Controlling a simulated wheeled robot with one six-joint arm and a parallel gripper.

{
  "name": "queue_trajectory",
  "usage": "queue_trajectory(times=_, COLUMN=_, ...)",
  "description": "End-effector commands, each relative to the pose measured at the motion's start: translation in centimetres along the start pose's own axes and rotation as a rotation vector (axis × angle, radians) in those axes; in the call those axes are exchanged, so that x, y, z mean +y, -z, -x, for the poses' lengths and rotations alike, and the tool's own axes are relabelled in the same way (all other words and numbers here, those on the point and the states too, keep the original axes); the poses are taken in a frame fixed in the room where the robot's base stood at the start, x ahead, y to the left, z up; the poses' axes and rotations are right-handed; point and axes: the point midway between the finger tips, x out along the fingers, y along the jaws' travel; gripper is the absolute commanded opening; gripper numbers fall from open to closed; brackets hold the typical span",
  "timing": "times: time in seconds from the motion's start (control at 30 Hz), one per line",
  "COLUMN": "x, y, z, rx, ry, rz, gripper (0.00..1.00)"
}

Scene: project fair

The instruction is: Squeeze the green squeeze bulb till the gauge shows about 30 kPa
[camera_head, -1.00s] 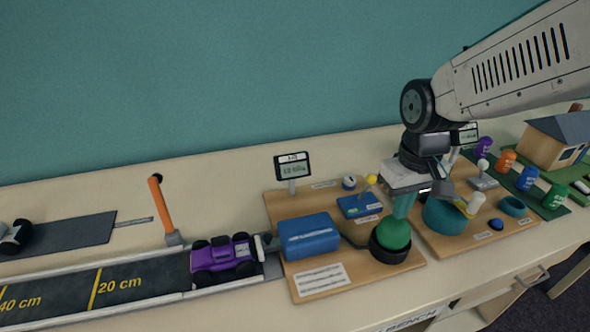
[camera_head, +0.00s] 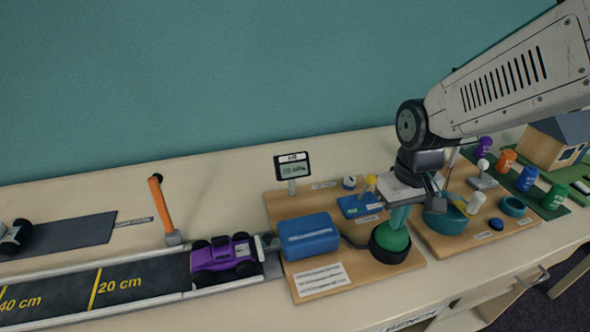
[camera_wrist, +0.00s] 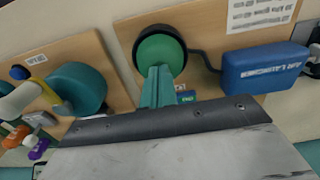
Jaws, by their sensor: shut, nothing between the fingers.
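The green squeeze bulb (camera_head: 392,247) sits in a black ring on the wooden board at the front right; it also shows in the wrist view (camera_wrist: 160,50). My gripper (camera_head: 397,224) points down at the bulb from above. Its teal fingers (camera_wrist: 158,78) are shut together, with nothing between them. The tips overlap the bulb's top in both views; I cannot tell if they touch it. The gauge (camera_head: 293,168) is a small display on a post at the board's back left, and its figures are too small to read.
A blue box (camera_head: 308,237) labelled air launcher is joined to the bulb by a dark tube. A purple car (camera_head: 223,258) stands on the track at left. A second board with a teal bowl (camera_head: 445,220) is close on the right.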

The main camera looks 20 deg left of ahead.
Motion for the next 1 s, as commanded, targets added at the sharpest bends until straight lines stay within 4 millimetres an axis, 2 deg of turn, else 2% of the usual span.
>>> queue_trajectory(times=0.5, x=0.0, y=0.0, z=3.0, rx=0.001, ry=0.0, rz=0.0, gripper=0.0)
queue_trajectory(times=1.0, x=0.0, y=0.0, z=3.1, rx=-0.001, ry=0.0, rz=0.0, gripper=0.0)
